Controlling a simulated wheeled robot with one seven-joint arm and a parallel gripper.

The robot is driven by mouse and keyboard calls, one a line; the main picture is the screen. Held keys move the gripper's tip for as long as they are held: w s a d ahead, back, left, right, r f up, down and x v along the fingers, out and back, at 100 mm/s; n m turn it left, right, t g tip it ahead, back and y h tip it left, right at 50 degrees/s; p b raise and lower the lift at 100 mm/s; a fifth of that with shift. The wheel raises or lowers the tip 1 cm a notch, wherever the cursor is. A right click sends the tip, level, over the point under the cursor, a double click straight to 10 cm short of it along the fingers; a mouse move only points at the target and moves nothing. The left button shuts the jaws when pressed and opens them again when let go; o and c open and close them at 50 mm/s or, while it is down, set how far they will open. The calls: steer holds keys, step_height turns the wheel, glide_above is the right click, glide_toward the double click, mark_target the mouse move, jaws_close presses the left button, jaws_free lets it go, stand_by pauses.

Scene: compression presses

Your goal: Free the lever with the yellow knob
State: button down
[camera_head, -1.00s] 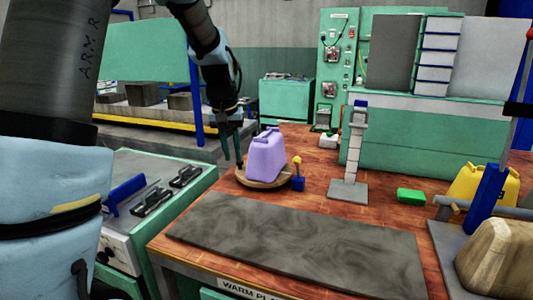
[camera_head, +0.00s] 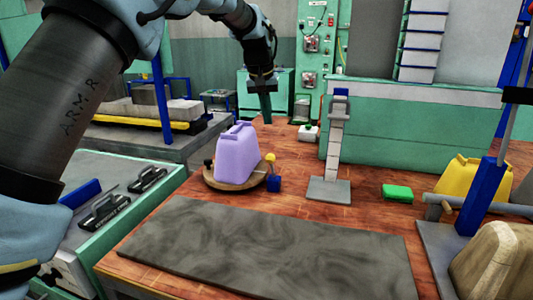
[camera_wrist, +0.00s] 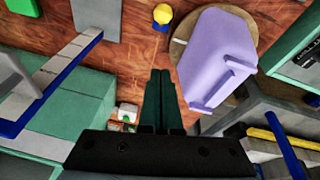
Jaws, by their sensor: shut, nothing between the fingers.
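The yellow knob (camera_head: 271,157) stands just right of a purple jerrycan, above a small blue block (camera_head: 274,183). The lever's shaft is hardly visible. The knob also shows at the top of the wrist view (camera_wrist: 162,13). The upright purple jerrycan (camera_head: 236,153) sits on a round wooden board (camera_head: 232,185), close beside the knob. It also shows right of my fingers in the wrist view (camera_wrist: 215,55). My gripper (camera_head: 265,118) points down beyond the jerrycan and knob, apart from both. Its green fingers are together and empty in the wrist view (camera_wrist: 161,75).
A dark knob (camera_head: 208,162) shows at the board's left. A grey post on a plate (camera_head: 330,190) stands to the right, and a small white can (camera_head: 308,133) behind. A grey slab (camera_head: 270,245) covers the front; bare wood separates board and post.

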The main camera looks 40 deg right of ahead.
steer(key=shift+f, duration=0.1)
steer(key=p, duration=0.3)
glide_above(272, 167)
steer(key=w+d, duration=0.3)
steer(key=w, duration=0.1)
step_height(272, 167, down, 10)
steer(key=shift+s+a+f+p, duration=0.2)
steer(key=shift+s+a+f, duration=0.15)
steer(key=shift+s+a, duration=0.3)
steer(key=shift+s+a+f+p, duration=0.2)
steer(key=shift+s+a+f, duration=0.1)
steer(key=shift+s+a, duration=0.35)
steer(key=shift+s+f+b, duration=0.1)
steer(key=shift+f+b, duration=0.05)
steer(key=shift+b, duration=0.4)
